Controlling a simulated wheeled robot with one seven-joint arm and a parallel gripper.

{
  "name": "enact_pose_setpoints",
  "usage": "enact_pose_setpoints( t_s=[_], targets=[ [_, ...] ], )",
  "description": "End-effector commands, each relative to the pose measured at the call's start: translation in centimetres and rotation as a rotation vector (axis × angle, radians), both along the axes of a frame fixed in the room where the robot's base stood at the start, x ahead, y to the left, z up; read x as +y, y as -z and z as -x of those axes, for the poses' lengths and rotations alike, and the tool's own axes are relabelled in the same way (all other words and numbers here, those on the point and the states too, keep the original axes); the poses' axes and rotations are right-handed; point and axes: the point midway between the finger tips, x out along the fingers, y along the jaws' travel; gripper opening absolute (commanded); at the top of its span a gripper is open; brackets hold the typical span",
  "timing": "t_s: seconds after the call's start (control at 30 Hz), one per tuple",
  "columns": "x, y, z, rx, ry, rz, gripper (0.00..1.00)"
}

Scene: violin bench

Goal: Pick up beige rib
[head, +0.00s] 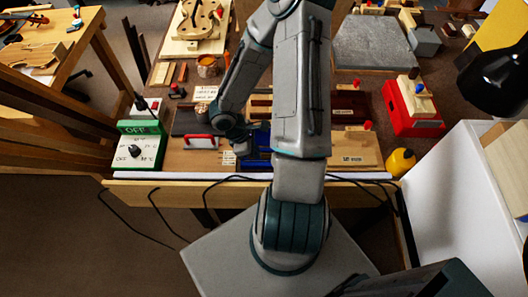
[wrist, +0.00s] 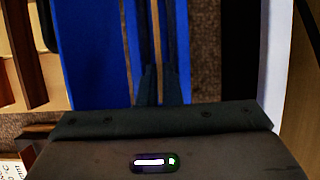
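In the wrist view, a thin beige strip (wrist: 157,35), which looks like the beige rib, runs lengthwise between dark blue strips of a blue holder (wrist: 88,50). The two dark fingers of my gripper (wrist: 160,85) point at it, one on each side, with a narrow gap between them. I cannot tell whether they touch the strip.
A red-and-white block (head: 201,142) and a green box marked OFF (head: 138,146) stand left on the bench. A red box (head: 412,107) and a yellow round object (head: 401,162) are at right. Wooden pieces lie left in the wrist view (wrist: 28,52).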

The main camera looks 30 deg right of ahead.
Motion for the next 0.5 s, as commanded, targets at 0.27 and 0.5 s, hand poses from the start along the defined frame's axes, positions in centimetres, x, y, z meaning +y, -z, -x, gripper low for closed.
enact_pose_setpoints(
  t_s=[0.27,0.5],
  targets=[
    [-0.1,-1.9,-0.1,-0.002,0.001,0.003,0.00],
    [-0.1,-5.6,-0.1,-0.006,0.001,0.003,0.00]
  ],
)
